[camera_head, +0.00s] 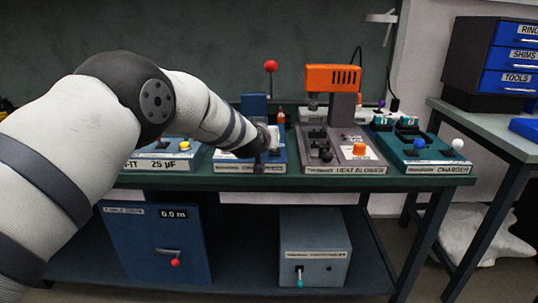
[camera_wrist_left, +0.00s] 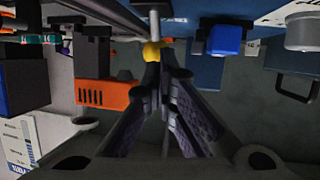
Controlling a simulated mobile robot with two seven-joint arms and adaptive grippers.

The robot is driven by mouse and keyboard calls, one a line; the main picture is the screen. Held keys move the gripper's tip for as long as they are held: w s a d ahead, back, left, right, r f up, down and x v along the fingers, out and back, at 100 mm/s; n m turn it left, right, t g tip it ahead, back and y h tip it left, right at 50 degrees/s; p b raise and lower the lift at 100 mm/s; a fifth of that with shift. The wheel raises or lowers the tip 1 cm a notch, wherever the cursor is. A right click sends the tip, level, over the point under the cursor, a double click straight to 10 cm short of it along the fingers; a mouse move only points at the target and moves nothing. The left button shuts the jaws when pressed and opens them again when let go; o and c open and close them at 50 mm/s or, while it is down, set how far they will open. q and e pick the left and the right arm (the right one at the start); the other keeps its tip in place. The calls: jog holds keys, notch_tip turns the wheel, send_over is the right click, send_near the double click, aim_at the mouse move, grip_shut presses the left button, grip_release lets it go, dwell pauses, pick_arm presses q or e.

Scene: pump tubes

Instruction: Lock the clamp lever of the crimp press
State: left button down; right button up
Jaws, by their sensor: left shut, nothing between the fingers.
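The crimp press appears to be the blue station (camera_head: 253,104) in the middle of the bench, partly hidden by my left arm. A lever with a red ball (camera_head: 271,66) rises above its back. My left gripper (camera_head: 268,158) is at the front of this station, small and dark here. In the left wrist view the shut, empty fingers (camera_wrist_left: 162,68) point at a yellow knob (camera_wrist_left: 153,49) on a pale metal rod (camera_wrist_left: 154,22). The fingertips are at or very near the knob; I cannot tell whether they touch. The knob may be the clamp lever's end. My right gripper is not in view.
The orange heat blower (camera_head: 333,78) stands to the right, and shows in the left wrist view (camera_wrist_left: 103,97). Beyond it is a teal charger station (camera_head: 425,160). A 25 µF station (camera_head: 160,150) is at left. Blue (camera_head: 150,240) and grey (camera_head: 316,245) boxes sit below.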

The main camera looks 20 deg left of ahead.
pick_arm(q)
jog(key=shift+w+a+r, duration=0.15)
jog(key=shift+w+a, duration=0.1)
jog(key=shift+w, duration=0.6)
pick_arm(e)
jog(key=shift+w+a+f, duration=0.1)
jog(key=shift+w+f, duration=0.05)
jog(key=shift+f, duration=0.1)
pick_arm(q)
jog(key=shift+r, duration=0.1)
